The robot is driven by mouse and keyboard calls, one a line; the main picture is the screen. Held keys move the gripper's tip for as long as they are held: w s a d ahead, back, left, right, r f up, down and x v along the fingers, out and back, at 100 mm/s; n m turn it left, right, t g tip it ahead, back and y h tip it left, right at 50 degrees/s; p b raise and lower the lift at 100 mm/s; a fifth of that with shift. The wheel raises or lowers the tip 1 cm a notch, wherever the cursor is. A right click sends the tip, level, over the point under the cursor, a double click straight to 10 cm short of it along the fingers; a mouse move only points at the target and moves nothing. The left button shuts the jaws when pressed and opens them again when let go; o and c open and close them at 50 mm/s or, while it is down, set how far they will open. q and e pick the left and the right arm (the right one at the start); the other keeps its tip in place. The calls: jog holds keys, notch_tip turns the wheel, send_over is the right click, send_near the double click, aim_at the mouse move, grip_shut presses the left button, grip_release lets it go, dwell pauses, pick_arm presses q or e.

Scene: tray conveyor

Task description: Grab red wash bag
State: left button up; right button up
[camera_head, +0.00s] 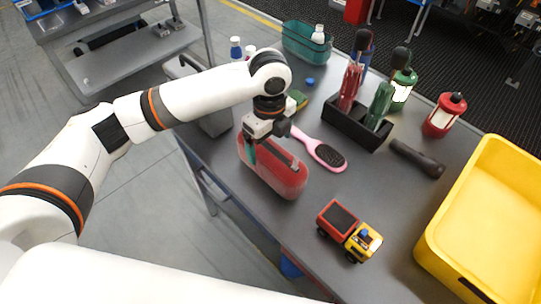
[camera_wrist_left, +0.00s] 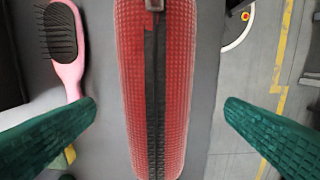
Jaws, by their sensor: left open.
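The red wash bag (camera_head: 274,172) stands upright near the left front edge of the grey table, with a dark zip along its top. In the left wrist view the red wash bag (camera_wrist_left: 130,80) runs lengthwise down the middle of the picture. My left gripper (camera_head: 262,148) is directly over the bag in the head view. In the left wrist view my left gripper (camera_wrist_left: 160,120) has its two green fingers wide apart, one on each side of the bag, with a gap to it. My right gripper is not in view.
A pink hairbrush (camera_head: 320,149) lies right beside the bag. A toy truck (camera_head: 348,230), a yellow crate (camera_head: 440,225), a black torch (camera_head: 417,157) and a black holder (camera_head: 357,127) with red and green items are to the right. A teal basket (camera_head: 300,45) stands behind.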

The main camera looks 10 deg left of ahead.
pick_arm(q)
jog(key=shift+s+f, duration=0.1)
jog(key=shift+f, duration=0.9)
jog(key=shift+w+f, duration=0.2)
jog(key=shift+f, duration=0.1)
notch_tip(320, 180, down, 4)
jog(key=shift+w+f+p, duration=0.1)
jog(key=shift+f+p, duration=0.05)
jog(key=shift+p, duration=0.65)
jog(key=shift+a+f, duration=0.1)
jog(key=shift+f, duration=0.15)
jog(key=shift+c, duration=0.7)
jog(key=c, duration=1.3)
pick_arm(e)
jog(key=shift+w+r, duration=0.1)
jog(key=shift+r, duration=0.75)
